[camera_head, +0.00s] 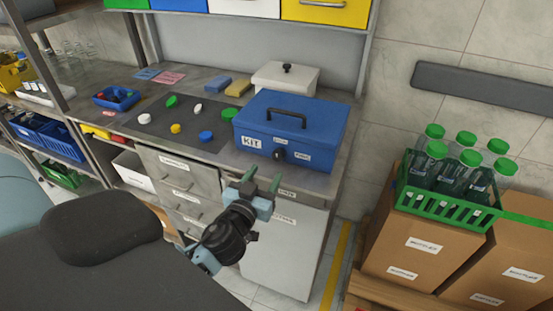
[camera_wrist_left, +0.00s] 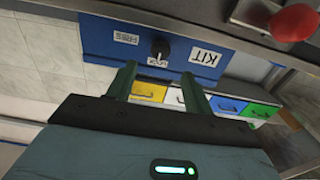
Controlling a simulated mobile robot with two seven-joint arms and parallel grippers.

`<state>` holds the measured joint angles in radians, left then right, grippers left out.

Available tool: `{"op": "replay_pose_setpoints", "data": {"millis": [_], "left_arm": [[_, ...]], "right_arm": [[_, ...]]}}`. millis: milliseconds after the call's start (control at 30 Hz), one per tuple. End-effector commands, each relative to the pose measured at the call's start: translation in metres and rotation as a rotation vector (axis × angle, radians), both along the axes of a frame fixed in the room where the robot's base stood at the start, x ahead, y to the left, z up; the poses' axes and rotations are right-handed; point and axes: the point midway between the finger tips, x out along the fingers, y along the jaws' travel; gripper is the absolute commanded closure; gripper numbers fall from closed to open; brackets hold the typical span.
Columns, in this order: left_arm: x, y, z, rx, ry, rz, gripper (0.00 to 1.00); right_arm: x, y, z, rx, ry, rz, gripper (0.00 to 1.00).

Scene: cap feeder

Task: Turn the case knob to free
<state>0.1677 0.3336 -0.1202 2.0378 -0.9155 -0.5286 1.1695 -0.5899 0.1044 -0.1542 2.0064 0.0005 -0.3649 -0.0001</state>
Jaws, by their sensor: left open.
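The blue case (camera_head: 292,124) with a black top handle stands on the bench, its KIT label on the front. Its dark round knob (camera_head: 279,154) is on the front face, with a small label at its right. In the left wrist view, turned upside down, the knob (camera_wrist_left: 160,46) has a pale mark running roughly up and down, in line with a LOCK label (camera_wrist_left: 158,62). My left gripper (camera_head: 264,178) is open and empty, in front of and below the knob, apart from it. Its two green fingers (camera_wrist_left: 157,72) also show in the wrist view. My right gripper is out of view.
A white lidded box (camera_head: 285,78) stands behind the case. Loose caps and a blue tray (camera_head: 117,99) lie to its left. Drawers (camera_head: 180,172) are below the bench. A green crate of bottles (camera_head: 440,205) stands on cartons at right. A red round thing (camera_wrist_left: 294,22) shows in the wrist view.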

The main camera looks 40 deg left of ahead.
Motion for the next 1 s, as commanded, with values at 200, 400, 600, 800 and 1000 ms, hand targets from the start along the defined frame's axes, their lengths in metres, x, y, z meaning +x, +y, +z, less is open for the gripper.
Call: {"op": "replay_pose_setpoints", "data": {"millis": [200, 400, 600, 800, 1000], "left_arm": [[0.023, 0.006, 0.003, 0.004, -0.003, -0.001, 0.48], [0.051, 0.013, 0.003, 0.004, -0.001, -0.001, 0.48], [0.069, 0.016, 0.001, 0.002, 0.000, -0.001, 0.48], [0.074, 0.018, 0.000, 0.001, 0.001, -0.001, 0.48], [0.074, 0.018, -0.001, 0.001, 0.002, -0.001, 0.48]], "right_arm": [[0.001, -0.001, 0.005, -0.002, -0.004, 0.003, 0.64], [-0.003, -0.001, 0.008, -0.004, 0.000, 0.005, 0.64], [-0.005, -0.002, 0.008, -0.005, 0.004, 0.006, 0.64], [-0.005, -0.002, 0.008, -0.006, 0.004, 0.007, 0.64], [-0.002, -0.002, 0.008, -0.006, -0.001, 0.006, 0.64]]}}
